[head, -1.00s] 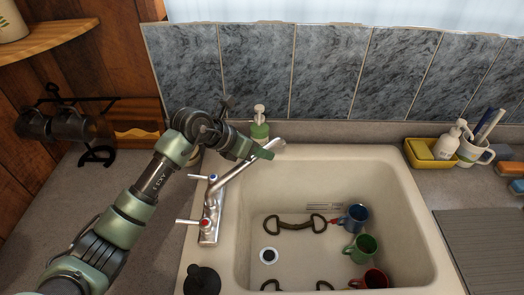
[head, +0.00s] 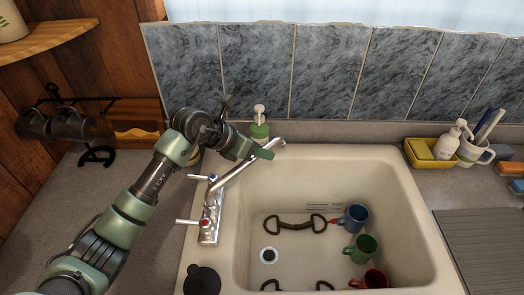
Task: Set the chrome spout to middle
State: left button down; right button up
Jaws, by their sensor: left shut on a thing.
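The chrome spout (head: 236,172) rises from the faucet base (head: 209,222) on the sink's left rim. It points up and to the right, with its tip over the back left corner of the sink (head: 320,165). My left gripper (head: 266,153) is at the spout's outer end and is shut on it; its fingers partly cover the spout near the tip. The faucet has a blue-marked handle (head: 213,178) and a red-marked handle (head: 204,222). My right gripper is not in view.
In the sink are a blue mug (head: 353,218), a green mug (head: 360,248), a red mug (head: 373,281) and horse bits (head: 295,224). A green soap bottle (head: 259,128) stands behind the gripper. A black knob-like object (head: 202,281) is at the front left rim.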

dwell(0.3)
pick_arm(q)
jog(key=s+d+m+g+b, duration=0.2)
jog(key=s+m+g+b, duration=0.1)
jog(key=s+m+b, duration=0.1)
jog(key=s+d+m+g+h+b, duration=0.1)
jog(key=s+d+m+g+b, duration=0.1)
jog(key=s+b, duration=0.5)
jog(key=shift+s+d+m+g, duration=0.3)
jog(key=shift+m+g, duration=0.4)
jog(key=shift+m, duration=0.5)
jog(key=c, duration=1.3)
grip_release()
jog(key=shift+a+r, duration=0.1)
